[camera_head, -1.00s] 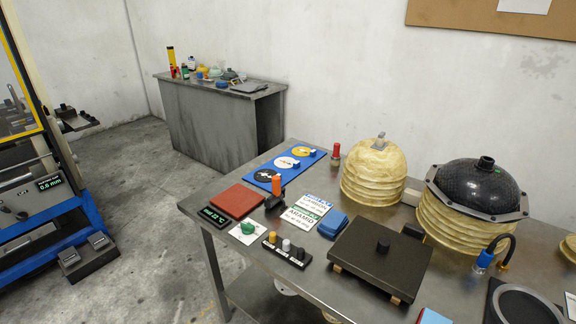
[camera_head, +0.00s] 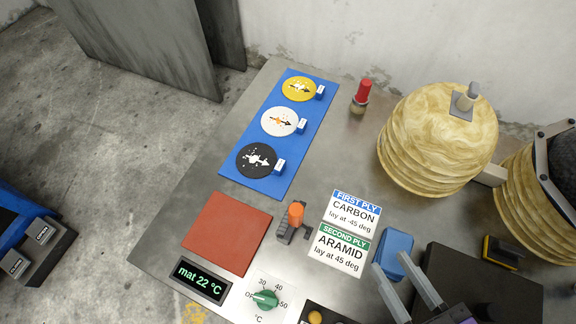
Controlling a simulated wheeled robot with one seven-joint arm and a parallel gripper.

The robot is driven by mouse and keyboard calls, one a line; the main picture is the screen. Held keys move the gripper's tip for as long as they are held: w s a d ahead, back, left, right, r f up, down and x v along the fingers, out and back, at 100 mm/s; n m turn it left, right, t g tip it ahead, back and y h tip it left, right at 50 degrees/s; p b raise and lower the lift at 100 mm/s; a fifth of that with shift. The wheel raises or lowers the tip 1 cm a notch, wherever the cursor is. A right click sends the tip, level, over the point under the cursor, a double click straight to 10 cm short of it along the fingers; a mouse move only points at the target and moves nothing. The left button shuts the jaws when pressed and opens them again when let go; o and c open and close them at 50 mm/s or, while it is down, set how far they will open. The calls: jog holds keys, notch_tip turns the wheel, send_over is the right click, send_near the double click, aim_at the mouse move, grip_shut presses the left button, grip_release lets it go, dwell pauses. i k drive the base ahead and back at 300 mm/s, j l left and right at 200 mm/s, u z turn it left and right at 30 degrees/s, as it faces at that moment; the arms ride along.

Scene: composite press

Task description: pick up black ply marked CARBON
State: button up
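The black ply (camera_head: 257,161) is a round disc with white marks and an arrow. It lies at the near end of a blue mat (camera_head: 297,139), below a white disc (camera_head: 280,121) and a yellow disc (camera_head: 299,89). Each disc has a small white tag at its right; the tag (camera_head: 279,166) by the black one is too small to read. My gripper (camera_head: 401,278) shows at the lower right with its two pale fingers apart and nothing visible between them. It is well to the right of and nearer than the black ply.
A red-brown pad (camera_head: 227,232) and an orange-handled tool (camera_head: 294,221) lie nearer than the mat. Instruction cards (camera_head: 352,213) read CARBON first, ARAMID second. A blue block (camera_head: 394,249) is close to my fingers. A red-capped item (camera_head: 362,94) and a ribbed yellow dome (camera_head: 437,138) stand to the right.

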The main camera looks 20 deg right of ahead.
aim_at(257, 160)
jog(key=i, duration=0.2)
jog(key=i+j+z, duration=0.35)
jog(key=j+z, duration=0.15)
jog(key=j, duration=0.15)
jog(key=k+u, duration=0.5)
jog(key=i+j+z, duration=0.25)
jog(key=j, duration=1.1)
jog(key=j+z, duration=0.2)
jog(key=j, duration=1.15)
